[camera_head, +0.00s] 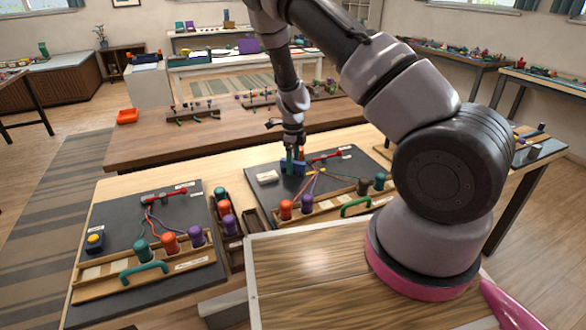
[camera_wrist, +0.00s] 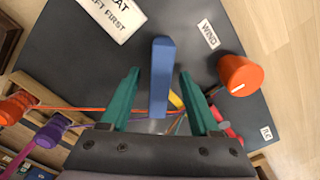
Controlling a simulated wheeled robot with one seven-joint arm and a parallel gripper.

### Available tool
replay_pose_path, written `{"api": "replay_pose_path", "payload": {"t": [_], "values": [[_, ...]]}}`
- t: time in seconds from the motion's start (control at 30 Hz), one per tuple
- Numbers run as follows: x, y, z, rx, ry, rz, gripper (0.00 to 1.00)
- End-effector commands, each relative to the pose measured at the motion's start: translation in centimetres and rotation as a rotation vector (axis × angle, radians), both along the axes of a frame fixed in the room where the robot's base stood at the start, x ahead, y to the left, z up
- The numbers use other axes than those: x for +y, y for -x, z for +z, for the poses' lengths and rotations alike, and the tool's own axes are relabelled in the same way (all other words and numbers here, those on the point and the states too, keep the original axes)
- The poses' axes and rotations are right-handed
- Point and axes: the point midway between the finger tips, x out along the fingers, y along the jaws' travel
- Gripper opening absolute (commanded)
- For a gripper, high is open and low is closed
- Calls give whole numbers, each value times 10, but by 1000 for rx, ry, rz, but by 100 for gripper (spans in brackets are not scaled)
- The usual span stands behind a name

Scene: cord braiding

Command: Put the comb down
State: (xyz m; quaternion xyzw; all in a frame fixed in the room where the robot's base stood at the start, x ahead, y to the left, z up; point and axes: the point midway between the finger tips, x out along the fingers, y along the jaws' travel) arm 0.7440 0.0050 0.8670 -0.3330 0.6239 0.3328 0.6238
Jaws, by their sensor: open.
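A blue bar (camera_wrist: 160,78), apparently the comb, stands between the teal fingers of my gripper (camera_wrist: 160,92) in the wrist view. The fingers are open, with a gap on each side of the bar. A small yellow piece (camera_wrist: 175,101) shows beside its lower part. In the head view my gripper (camera_head: 291,156) is low over the right dark board (camera_head: 345,161), and the blue thing (camera_head: 300,169) shows by its fingertips. Whether the bar touches the board cannot be told.
An orange knob (camera_wrist: 240,75) stands close to the right finger, by the WIND label. Cords run under my gripper to spools, including an orange one (camera_head: 286,209). A white card (camera_head: 267,177) lies at the board's left. A second board (camera_head: 110,215) holds similar spools.

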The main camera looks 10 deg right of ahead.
Motion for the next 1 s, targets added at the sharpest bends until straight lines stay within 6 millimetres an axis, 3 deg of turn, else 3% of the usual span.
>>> {"api": "replay_pose_path", "payload": {"t": [0.07, 0.1, 0.23, 0.27, 0.63, 1.0], "values": [[0, 0, 0, 0, 0, 0, 62], [0, 0, 0, 0, 0, 0, 55], [0, 0, 0, 0, 0, 0, 5], [0, 0, 0, 0, 0, 0, 0], [1, -1, 7, -1, -2, 1, 0], [1, 0, 76, -3, -1, 3, 0]]}}
